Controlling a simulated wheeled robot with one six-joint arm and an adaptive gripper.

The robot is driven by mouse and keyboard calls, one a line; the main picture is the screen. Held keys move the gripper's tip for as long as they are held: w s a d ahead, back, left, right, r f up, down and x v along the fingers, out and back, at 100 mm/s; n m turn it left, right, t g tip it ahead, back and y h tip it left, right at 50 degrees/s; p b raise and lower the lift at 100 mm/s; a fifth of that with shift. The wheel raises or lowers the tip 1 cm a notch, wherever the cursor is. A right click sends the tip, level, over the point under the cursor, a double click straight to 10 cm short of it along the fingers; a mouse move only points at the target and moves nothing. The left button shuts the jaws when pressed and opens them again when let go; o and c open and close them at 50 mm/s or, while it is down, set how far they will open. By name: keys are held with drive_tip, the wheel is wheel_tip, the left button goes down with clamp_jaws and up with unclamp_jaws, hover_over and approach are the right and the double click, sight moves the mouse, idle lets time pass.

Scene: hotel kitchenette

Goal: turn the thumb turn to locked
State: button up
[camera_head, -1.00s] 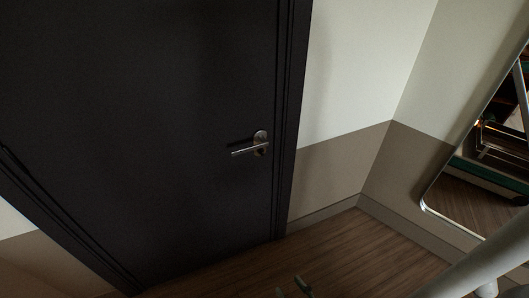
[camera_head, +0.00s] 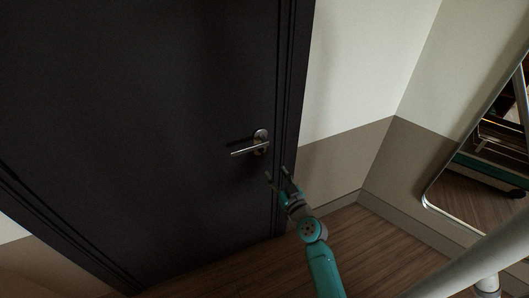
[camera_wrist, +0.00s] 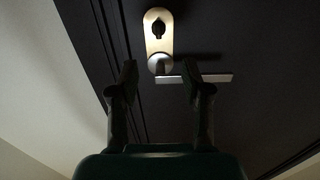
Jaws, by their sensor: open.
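The thumb turn (camera_wrist: 159,28) is a small dark knob on the upper part of a pale oblong plate (camera_wrist: 151,45) in the wrist view. The lever handle (camera_wrist: 205,78) sticks out sideways below it. In the head view the lever (camera_head: 248,150) and its plate (camera_head: 261,137) sit near the right edge of the dark door (camera_head: 150,120); the thumb turn is too small to make out there. My gripper (camera_head: 278,174) is open and empty, below and right of the lever in the picture. In the wrist view its fingers (camera_wrist: 160,78) stand apart, below the thumb turn.
The dark door frame (camera_head: 290,110) runs close beside my gripper. A two-tone wall (camera_head: 345,160) and a leaning mirror (camera_head: 485,170) are on the right. The wooden floor (camera_head: 380,250) in front is clear.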

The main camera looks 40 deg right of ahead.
sight(263, 152)
drive_tip(key=x, duration=1.1)
drive_tip(key=shift+d, duration=0.1)
clamp_jaws()
